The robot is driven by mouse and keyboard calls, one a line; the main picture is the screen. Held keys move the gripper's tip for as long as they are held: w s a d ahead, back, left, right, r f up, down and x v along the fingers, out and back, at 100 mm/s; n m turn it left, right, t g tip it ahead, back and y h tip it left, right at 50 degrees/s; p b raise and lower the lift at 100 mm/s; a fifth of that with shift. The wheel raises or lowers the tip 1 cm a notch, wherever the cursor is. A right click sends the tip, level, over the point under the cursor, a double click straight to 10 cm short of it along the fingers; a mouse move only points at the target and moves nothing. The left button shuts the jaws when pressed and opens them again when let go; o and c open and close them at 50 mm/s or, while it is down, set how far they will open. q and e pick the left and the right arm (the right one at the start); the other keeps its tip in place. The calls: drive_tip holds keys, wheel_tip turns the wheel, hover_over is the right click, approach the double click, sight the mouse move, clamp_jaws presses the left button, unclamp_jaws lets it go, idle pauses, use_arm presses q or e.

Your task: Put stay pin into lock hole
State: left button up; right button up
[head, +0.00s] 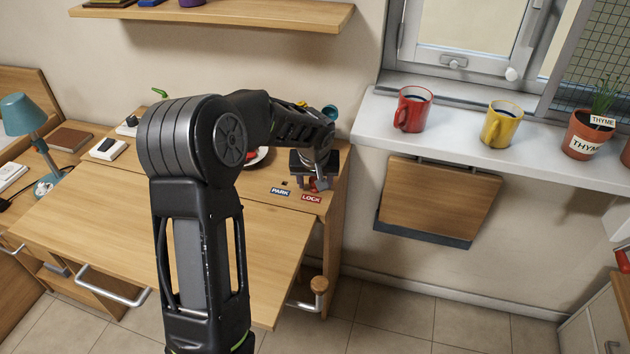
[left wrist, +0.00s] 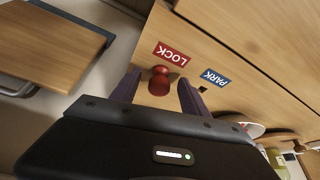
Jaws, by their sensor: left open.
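The stay pin has a red knob (left wrist: 159,82); in the head view a bit of it (head: 320,185) shows under my left gripper (head: 309,183). It stands beside the red LOCK label (head: 312,198), at the lock position. The lock hole itself is hidden under the knob, and I cannot tell how deep the pin sits. The left wrist view shows my left gripper (left wrist: 159,92) open, its fingers on either side of the knob with gaps. A dark hole (head: 284,183) lies by the blue PARK label (head: 280,191) and looks empty. My right gripper is out of view.
The wooden worktop (head: 110,210) spreads to the left, mostly clear. A lamp (head: 25,120) stands far left. A red mug (head: 413,108), a yellow mug (head: 502,123) and a thyme pot (head: 588,135) stand on the sill. A wooden flap (head: 440,200) hangs below it.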

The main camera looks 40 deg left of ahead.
use_arm(q)
drive_tip(key=v, duration=0.7)
drive_tip(key=shift+s+d+r, duration=0.2)
drive_tip(key=shift+r, duration=0.15)
idle(0.8)
